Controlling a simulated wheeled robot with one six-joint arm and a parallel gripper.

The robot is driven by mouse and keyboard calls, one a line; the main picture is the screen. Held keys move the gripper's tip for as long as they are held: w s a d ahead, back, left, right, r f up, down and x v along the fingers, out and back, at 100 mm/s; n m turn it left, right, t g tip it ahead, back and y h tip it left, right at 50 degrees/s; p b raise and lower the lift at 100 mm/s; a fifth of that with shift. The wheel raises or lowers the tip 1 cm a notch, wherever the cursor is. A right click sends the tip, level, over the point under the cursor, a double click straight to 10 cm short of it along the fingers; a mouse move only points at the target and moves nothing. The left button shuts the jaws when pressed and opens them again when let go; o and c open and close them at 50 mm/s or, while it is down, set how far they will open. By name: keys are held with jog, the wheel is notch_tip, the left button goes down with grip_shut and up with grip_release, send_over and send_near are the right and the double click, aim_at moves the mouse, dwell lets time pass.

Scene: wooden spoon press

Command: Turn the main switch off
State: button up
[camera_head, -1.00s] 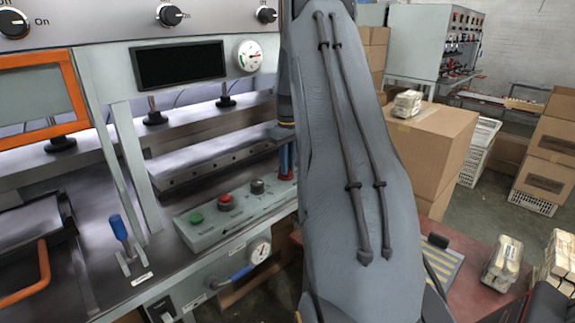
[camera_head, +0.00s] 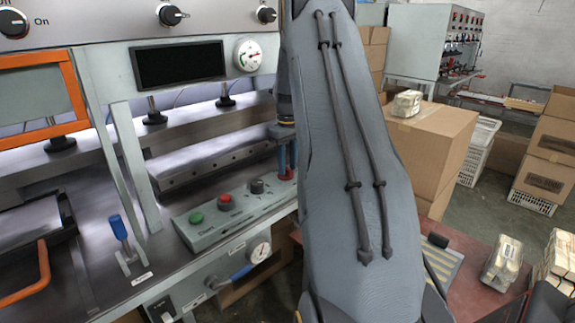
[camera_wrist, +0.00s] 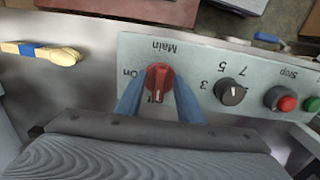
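The main switch (camera_wrist: 160,78) is a red knob on a light panel in the wrist view, under the upside-down word "Main". "On" is printed to its left, and part of another label shows at its lower edge. The knob's white mark points down in that picture, toward this lower label. My gripper (camera_wrist: 161,88) has one blue finger on each side of the knob, close against it, and appears shut on it. In the head view my gripper (camera_head: 287,154) points down at the panel's right end, where the switch is mostly hidden.
The panel (camera_head: 209,236) also carries a black dial (camera_head: 257,186), a red button (camera_head: 226,201) and a green button (camera_head: 196,218). A blue-handled lever (camera_head: 119,228) stands left of it. A wooden spoon bundle (camera_wrist: 50,53) lies beside the panel. Cardboard boxes (camera_head: 432,150) stand at right.

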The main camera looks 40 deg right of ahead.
aim_at(288, 169)
jog(key=shift+r+b, duration=1)
jog(key=shift+r, duration=2.9)
